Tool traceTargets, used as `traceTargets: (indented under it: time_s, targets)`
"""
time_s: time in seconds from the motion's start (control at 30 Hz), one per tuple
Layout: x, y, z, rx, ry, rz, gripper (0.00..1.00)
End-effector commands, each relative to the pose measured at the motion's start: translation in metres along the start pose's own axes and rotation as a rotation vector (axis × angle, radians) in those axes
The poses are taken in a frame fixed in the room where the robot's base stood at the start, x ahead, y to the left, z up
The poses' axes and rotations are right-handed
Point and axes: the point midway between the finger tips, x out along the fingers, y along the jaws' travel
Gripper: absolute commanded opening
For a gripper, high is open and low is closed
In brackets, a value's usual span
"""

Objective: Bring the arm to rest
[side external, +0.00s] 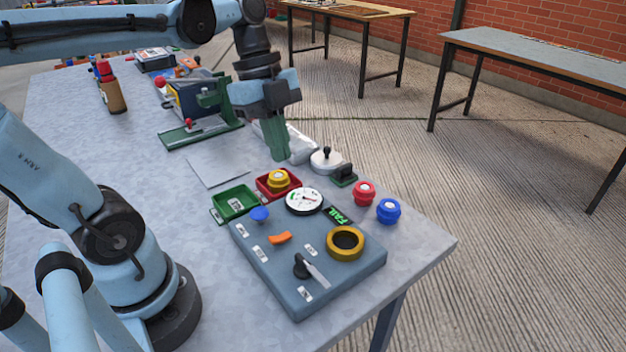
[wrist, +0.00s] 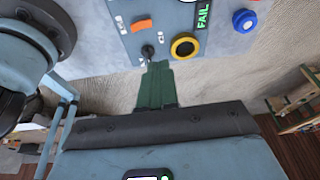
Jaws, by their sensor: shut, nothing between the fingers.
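My gripper (side external: 279,150) hangs fingers-down in the side external view, beyond the red tray (side external: 278,184) and left of a white round piece with a black knob (side external: 326,160). Its green fingers are together with nothing between them. Whether the fingertips touch the tabletop is hard to tell. In the wrist view my gripper (wrist: 157,72) shows its closed green fingers pointing toward the grey panel (wrist: 125,30). A white object behind the fingers is partly hidden.
The grey panel (side external: 290,285) carries a dial, a FAIL display, a yellow ring and a lever. A yellow piece sits in the red tray, beside a green tray (side external: 235,203). Red (side external: 364,194) and blue (side external: 388,211) pieces stand near the table's right edge. A green-based device (side external: 200,130) stands behind.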

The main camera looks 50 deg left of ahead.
Motion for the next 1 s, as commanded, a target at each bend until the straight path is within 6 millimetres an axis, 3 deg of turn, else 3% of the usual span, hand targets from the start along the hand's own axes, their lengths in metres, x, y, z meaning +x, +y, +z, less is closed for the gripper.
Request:
traceTargets:
  time_s: [0.47, 0.77, 1.0]
  targets:
    - [0.004, -0.001, 0.000, -0.066, -0.017, -0.023, 0.00]
    - [0.031, -0.007, 0.005, -0.577, -0.074, -0.251, 0.00]
    - [0.048, -0.015, 0.007, -1.012, 0.022, -0.484, 0.00]
